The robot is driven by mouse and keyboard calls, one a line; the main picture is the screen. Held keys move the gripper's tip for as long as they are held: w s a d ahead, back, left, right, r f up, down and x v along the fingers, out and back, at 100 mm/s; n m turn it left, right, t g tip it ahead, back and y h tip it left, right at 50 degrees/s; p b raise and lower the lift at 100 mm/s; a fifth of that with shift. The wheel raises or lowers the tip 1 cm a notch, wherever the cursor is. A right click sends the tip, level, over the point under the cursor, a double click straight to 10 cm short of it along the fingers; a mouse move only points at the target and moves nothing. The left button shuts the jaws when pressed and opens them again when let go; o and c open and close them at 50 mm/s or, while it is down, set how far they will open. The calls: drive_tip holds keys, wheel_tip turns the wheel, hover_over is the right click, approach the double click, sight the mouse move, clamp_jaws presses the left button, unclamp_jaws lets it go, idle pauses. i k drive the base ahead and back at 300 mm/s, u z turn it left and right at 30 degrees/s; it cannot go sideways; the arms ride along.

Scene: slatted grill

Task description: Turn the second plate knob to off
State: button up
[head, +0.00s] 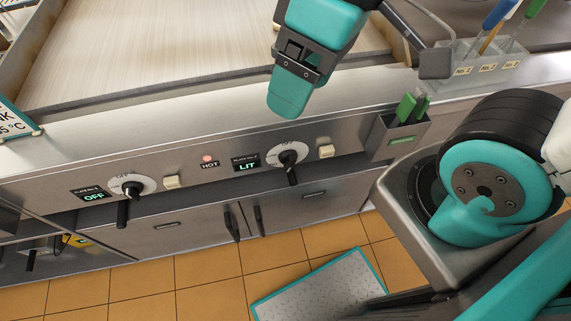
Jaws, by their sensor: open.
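The second plate knob (289,158) is the right one of two black lever knobs on the steel front panel. It sits on a white dial, and its lever points down. The display (247,166) to its left reads LIT in green. My gripper (289,92) is above this knob, in front of the plate's front edge, apart from the knob and empty. It is open, though the fingers overlap in this view and the gap is hard to see. The left knob (130,189) also has its lever down, beside a display (94,196) reading OFF.
A red HOT lamp (207,158) glows between the knobs. Pale buttons (326,151) sit right of each dial. A steel holder (394,137) with green-handled tools juts out at right. Cabinet handles (258,219) are below. The space directly before the panel is clear.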

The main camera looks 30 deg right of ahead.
sight(288, 158)
drive_tip(key=z, duration=1.7)
drive_tip(key=k, duration=0.65)
drive_tip(key=u, duration=0.7)
